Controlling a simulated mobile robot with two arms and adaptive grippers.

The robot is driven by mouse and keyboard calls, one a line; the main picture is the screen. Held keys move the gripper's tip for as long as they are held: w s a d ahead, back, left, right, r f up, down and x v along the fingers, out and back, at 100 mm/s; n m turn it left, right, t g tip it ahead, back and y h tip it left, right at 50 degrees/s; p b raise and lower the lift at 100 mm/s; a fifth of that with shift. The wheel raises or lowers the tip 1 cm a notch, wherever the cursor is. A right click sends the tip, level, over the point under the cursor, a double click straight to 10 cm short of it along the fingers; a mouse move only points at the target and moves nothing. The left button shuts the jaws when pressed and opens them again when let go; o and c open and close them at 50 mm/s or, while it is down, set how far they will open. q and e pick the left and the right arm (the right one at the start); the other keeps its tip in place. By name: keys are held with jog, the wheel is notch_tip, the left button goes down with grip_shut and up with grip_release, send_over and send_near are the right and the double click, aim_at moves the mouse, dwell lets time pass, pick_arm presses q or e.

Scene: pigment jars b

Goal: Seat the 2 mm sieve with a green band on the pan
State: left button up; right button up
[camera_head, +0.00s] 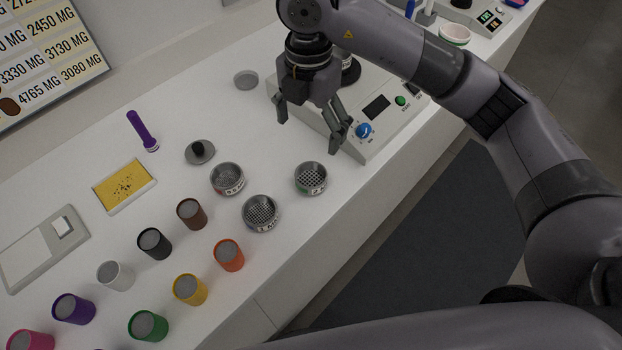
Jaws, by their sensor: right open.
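My right gripper (309,130) is open and empty, fingers pointing down, in front of the white machine. Three mesh sieves stand apart on the white table below it. The nearest to the machine (311,178) seems to have a green band with a label, so I take it as the 2 mm sieve; its print is too small to read. A sieve with a reddish band (227,179) and another with a pale band (260,213) stand to its left. A shallow grey round dish (246,79), possibly the pan, lies at the back. My left gripper is out of view.
A white machine (375,137) with a blue knob stands right of the sieves, partly behind my arm. A lid with a black knob (201,151), a yellow card (124,187), a purple tool (142,130) and several coloured jars (190,289) stand to the left. The table's front edge is close.

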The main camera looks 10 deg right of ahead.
jog(key=p, duration=0.3)
send_over(309, 183)
jog(key=f, duration=1.1)
jog(key=shift+s+f, duration=0.25)
jog(key=shift+f, duration=0.4)
jog(key=f+p, duration=0.1)
jog(key=f, duration=0.1)
jog(key=f+p, duration=0.1)
jog(key=shift+w+f, duration=0.2)
jog(key=shift+f, duration=0.65)
jog(key=c, duration=1.3)
jog(key=shift+r, duration=0.1)
